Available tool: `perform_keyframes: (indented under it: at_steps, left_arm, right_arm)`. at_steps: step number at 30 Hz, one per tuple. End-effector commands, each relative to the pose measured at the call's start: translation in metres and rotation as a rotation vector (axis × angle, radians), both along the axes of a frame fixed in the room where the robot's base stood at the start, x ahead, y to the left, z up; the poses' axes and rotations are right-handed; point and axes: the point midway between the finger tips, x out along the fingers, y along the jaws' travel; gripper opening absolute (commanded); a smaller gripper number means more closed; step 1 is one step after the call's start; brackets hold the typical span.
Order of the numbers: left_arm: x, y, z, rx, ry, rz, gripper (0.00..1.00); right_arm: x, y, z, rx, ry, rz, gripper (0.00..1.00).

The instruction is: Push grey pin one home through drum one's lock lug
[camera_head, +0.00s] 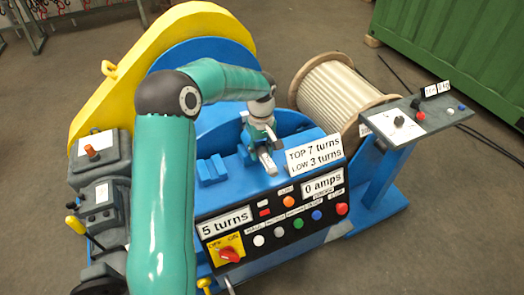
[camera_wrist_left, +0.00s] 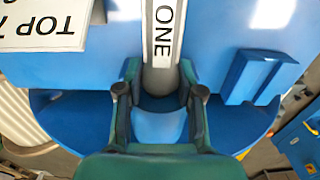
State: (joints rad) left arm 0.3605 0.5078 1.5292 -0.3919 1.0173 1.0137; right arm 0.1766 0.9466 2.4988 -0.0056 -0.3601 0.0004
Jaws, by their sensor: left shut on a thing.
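Grey pin one is a grey bar (camera_head: 267,162) on the blue machine top. In the left wrist view the grey pin (camera_wrist_left: 163,70) carries a white label reading ONE. My left gripper (camera_head: 258,146) reaches down behind the label plates. In the left wrist view its two fingers (camera_wrist_left: 160,88) stand on either side of the grey pin, shut on it. Drum one's blue flange (camera_head: 207,58) rises behind my arm, partly hidden by it and by the yellow guard. I cannot make out the lock lug or how deep the pin sits. My right gripper is not in view.
A control panel (camera_head: 275,227) with labels, coloured buttons and a red switch faces the front. Blue blocks (camera_head: 212,170) stand left of the gripper. A rope drum (camera_head: 340,95) and a grey side console (camera_head: 418,118) are at the right. Grey motor boxes (camera_head: 100,160) stand at the left.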

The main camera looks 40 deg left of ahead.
Motion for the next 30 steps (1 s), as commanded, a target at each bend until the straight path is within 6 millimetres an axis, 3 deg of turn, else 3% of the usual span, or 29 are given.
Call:
perform_keyframes:
  at_steps: [2, 3, 8, 30]
  left_arm:
    - [0.0014, 0.0028, 0.0015, 0.002, -0.003, 0.001, 0.00]
    - [0.0015, 0.0027, 0.0013, 0.003, -0.004, 0.000, 0.42]
    - [0.0012, 0.0035, 0.0014, 0.005, -0.004, 0.000, 0.66]
    - [0.0000, 0.0053, 0.0006, 0.007, -0.001, 0.001, 0.66]
  right_arm:
    - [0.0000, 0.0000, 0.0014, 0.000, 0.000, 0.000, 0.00]
    - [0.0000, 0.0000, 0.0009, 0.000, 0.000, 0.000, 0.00]
    - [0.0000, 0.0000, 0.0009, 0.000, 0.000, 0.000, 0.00]
    - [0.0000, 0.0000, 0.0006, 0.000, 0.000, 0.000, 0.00]
